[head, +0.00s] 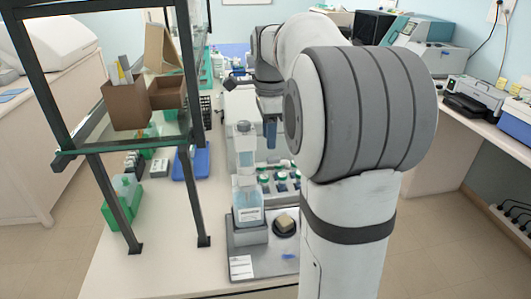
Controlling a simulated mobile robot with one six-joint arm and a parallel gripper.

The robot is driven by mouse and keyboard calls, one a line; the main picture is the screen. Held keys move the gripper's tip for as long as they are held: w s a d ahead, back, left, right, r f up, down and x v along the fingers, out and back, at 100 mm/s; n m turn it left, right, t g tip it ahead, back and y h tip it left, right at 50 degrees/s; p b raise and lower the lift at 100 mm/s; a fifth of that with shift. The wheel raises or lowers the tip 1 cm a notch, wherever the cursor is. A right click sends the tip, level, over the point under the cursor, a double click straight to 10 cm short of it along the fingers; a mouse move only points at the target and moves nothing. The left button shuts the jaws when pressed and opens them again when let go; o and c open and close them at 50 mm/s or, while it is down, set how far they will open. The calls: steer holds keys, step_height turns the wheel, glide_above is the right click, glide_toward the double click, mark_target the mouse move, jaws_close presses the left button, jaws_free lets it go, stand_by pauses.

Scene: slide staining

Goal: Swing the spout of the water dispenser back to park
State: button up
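A tall pale apparatus that looks like the water dispenser (238,110) stands on the bench just left of my arm. I cannot make out the spout clearly. My gripper (270,132) points down beside the apparatus's right side, seen small behind my large arm links. Blue finger-like parts show at its end. Whether they touch anything, or are apart or together, is not clear. My arm hides what lies to the right.
A dark-framed shelf (130,140) with brown cardboard boxes (127,103) stands at the left. A grey tray (240,240) holds the bottle and a small round dish (285,224). Green-capped containers (280,178) and a blue rack (191,163) crowd the bench.

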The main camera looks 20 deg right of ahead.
mark_target(271, 158)
steer(key=f, duration=0.6)
steer(key=shift+s+d+f, duration=0.1)
steer(key=shift+d+f, duration=0.1)
jaws_close()
stand_by(0.4)
